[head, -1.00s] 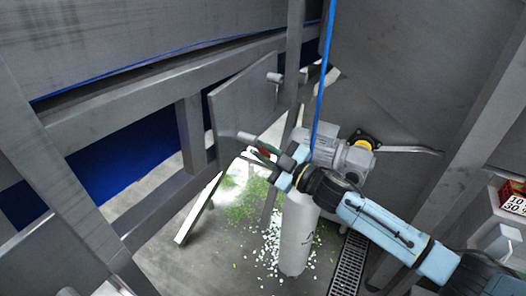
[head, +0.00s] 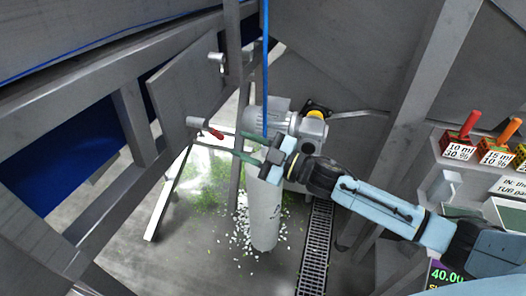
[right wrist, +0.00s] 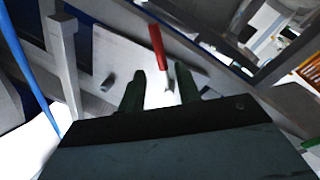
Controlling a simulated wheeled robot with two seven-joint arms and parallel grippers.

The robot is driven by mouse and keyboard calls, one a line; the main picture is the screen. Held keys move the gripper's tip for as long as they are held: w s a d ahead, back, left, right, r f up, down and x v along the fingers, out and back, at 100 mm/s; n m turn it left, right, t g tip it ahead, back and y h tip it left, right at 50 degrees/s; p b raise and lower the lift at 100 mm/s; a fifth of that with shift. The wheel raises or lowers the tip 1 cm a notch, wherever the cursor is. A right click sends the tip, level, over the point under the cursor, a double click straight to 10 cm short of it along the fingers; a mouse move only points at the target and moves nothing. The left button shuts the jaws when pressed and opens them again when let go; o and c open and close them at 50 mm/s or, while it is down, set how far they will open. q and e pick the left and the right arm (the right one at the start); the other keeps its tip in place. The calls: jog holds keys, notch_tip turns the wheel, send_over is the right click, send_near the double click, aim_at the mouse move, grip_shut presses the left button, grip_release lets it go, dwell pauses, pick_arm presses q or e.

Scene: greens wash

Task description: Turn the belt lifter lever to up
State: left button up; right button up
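The lever, with a red grip (head: 214,133) on a grey stub, stands out from a grey metal plate (head: 182,85) on the frame. In the head view the grip points right and slightly down. In the right wrist view the red grip (right wrist: 156,42) is upright in the picture, beyond and between the fingers. My right gripper (head: 239,144) is open and empty, its dark green fingertips a short way right of the grip and apart from it. It also shows in the right wrist view (right wrist: 160,90). My left gripper is not in view.
A grey motor (head: 285,122) and a pale upright cylinder (head: 264,215) stand just behind and below the right gripper. A blue hose (head: 265,60) hangs close by. Greens litter the floor. A shelf with labelled boxes (head: 459,146) is at the right.

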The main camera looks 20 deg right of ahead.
aim_at(208, 130)
jog(key=v, duration=0.4)
jog(key=shift+s+d, duration=0.3)
jog(key=shift+a+f, duration=0.15)
jog(key=shift+f, duration=0.05)
jog(key=c, duration=0.5)
jog(key=shift+s+a+f+n, duration=0.2)
jog(key=shift+a+n, duration=0.05)
jog(key=shift+n, duration=0.35)
grip_shut()
jog(key=s+a+f+n+t+h, duration=0.4)
jog(key=s+a+f+n+t, duration=0.15)
jog(key=n, duration=0.65)
jog(key=w+a+r, duration=0.1)
jog(key=w+r, duration=0.1)
jog(key=w, duration=0.4)
jog(key=w+a+r, duration=0.1)
jog(key=w+r, duration=0.1)
jog(key=w, duration=0.4)
jog(key=shift+a+r+p, duration=0.25)
jog(key=shift+r+p, duration=0.15)
